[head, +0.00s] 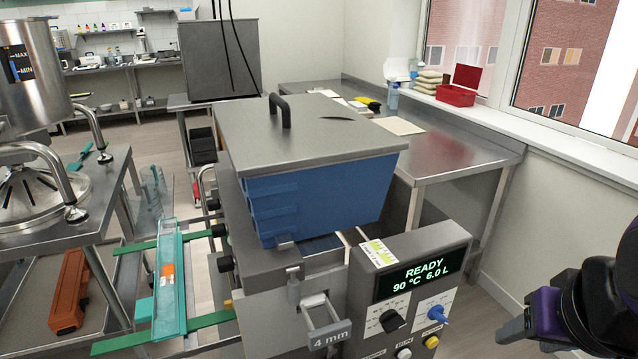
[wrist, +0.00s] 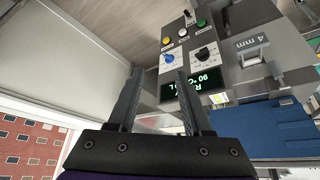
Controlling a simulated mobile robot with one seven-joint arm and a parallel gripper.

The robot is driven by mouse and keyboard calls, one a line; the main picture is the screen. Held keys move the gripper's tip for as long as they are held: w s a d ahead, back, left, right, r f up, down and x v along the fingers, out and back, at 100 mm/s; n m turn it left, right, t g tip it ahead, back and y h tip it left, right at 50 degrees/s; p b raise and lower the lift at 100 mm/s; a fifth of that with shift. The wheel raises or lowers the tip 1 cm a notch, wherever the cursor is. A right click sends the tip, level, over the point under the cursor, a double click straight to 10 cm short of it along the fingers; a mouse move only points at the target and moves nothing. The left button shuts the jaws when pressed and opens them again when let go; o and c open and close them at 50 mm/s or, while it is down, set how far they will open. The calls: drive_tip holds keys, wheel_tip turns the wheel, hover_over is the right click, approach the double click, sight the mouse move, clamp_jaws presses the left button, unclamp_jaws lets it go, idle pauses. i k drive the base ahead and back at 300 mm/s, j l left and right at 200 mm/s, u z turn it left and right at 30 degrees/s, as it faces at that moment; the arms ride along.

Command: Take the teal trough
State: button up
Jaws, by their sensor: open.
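The teal trough (head: 181,305) is at the lower left in the head view, a long narrow tray with teal edges and a pale inside. It lies across green rails (head: 208,321) left of the depositor, with a small orange and white patch inside. My gripper (head: 508,332) is at the lower right of the head view, far from the trough, with the depositor between them. In the wrist view my gripper (wrist: 160,78) is open and empty, its fingers pointing toward the control panel side. I cannot make out the trough in the wrist view.
The depositor has a blue hopper (head: 315,197) with a grey lid and a panel (head: 421,270) reading READY, 90 °C, 6.0 L. A steel table with a kettle (head: 38,75) stands left. An orange case (head: 69,290) lies below it. A steel bench (head: 450,145) and windows are right.

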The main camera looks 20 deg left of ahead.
sight(166, 310)
drive_tip(key=u, duration=2.2)
drive_tip(key=i+j+u, duration=0.15)
drive_tip(key=u, duration=0.3)
drive_tip(key=i+u, duration=0.15)
drive_tip(key=u, duration=0.25)
drive_tip(key=i, duration=2.4)
drive_tip(key=i+z, duration=0.4)
drive_tip(key=i+j+z, duration=0.15)
drive_tip(key=z, duration=1.55)
